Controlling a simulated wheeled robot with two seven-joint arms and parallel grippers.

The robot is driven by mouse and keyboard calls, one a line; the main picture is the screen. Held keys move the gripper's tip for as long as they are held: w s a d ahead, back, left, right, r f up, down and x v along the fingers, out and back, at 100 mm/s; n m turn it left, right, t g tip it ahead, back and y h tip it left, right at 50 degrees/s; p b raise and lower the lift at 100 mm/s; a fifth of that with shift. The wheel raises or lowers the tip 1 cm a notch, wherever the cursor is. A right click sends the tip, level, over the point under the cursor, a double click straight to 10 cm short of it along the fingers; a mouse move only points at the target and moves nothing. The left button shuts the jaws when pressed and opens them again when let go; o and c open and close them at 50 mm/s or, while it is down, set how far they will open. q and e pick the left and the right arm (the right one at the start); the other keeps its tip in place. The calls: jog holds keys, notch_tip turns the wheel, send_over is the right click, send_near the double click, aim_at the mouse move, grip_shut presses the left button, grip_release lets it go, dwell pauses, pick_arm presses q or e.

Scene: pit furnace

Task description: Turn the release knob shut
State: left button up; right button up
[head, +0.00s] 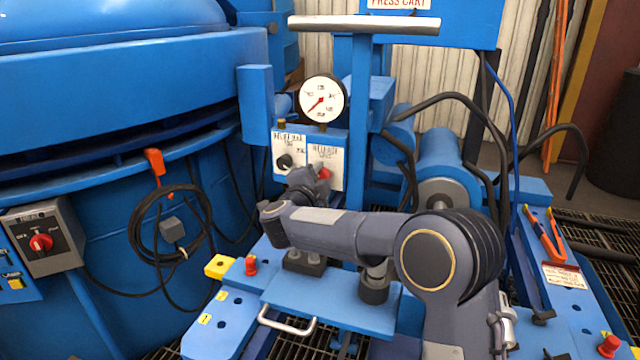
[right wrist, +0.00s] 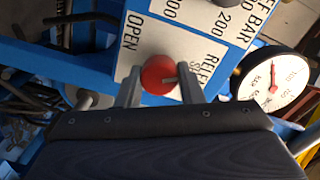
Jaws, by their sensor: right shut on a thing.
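The release knob (right wrist: 158,74) is a round red knob on a white label plate (right wrist: 200,58) in the right wrist view. "OPEN" is printed left of it, and more lettering, partly hidden, runs down the right. A pale mark on the knob points right in that view, towards the right finger. My right gripper (right wrist: 160,84) has one finger on each side of the knob and is shut on it. In the head view the red knob (head: 325,174) shows just beyond my right gripper (head: 318,183), whose fingers are hard to make out. My left gripper is not in view.
A black knob (head: 285,161) on a relief plate sits left of the release plate. A pressure gauge (head: 322,101) stands above both. A blue cart deck (head: 335,300) lies below my arm. The furnace (head: 110,100) and a coiled cable (head: 135,240) are to the left.

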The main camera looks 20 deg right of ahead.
jog(key=shift+f+m+b, duration=0.15)
jog(key=shift+m+b, duration=1.75)
jog(key=shift+m, duration=1.2)
jog(key=o, duration=1)
jog(key=shift+s, duration=0.1)
